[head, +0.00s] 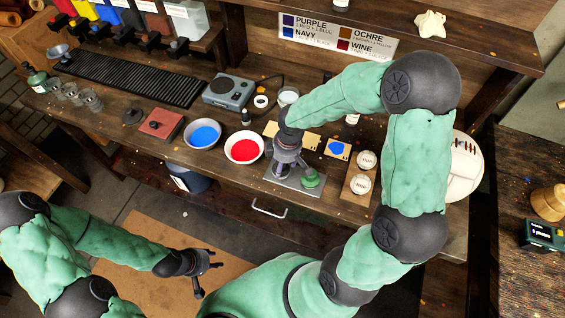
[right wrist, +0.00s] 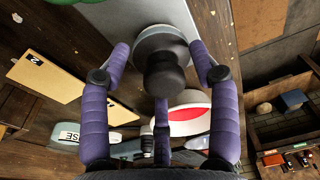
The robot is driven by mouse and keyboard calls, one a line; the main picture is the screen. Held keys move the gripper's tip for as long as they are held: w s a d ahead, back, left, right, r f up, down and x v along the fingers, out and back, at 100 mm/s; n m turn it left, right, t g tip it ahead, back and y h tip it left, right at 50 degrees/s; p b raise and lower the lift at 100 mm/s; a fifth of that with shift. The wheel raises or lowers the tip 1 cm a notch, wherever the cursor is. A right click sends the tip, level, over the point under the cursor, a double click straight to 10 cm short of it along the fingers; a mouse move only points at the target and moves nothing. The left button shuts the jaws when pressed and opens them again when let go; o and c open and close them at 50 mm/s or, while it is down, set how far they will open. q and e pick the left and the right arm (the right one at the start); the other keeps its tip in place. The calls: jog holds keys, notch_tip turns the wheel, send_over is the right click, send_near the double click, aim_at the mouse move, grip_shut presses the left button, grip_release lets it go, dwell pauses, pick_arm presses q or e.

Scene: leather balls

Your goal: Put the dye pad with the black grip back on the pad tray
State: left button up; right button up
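The dye pad with the black grip (right wrist: 165,76) stands on the grey metal pad tray (right wrist: 105,14) in the right wrist view, with its pale round base on the tray surface. My right gripper (right wrist: 160,58) has its purple fingers spread around it, with gaps between the fingers and the grip. In the head view my right gripper (head: 287,160) is low over the pad tray (head: 305,188) and mostly hides this pad. A pad with a green grip (head: 310,179) stands at the tray's right. My left gripper (head: 205,272) is open and empty, away from the bench.
A red-dye bowl (head: 244,148) and a blue-dye bowl (head: 203,134) stand left of the tray. The bench's front edge is close.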

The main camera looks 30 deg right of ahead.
aim_at(287, 169)
jog(key=shift+r, duration=0.1)
jog(key=shift+r, duration=0.25)
notch_tip(287, 169, up, 12)
jog(key=s+d+p, duration=0.1)
jog(key=p, duration=0.2)
jog(key=shift+f, duration=0.2)
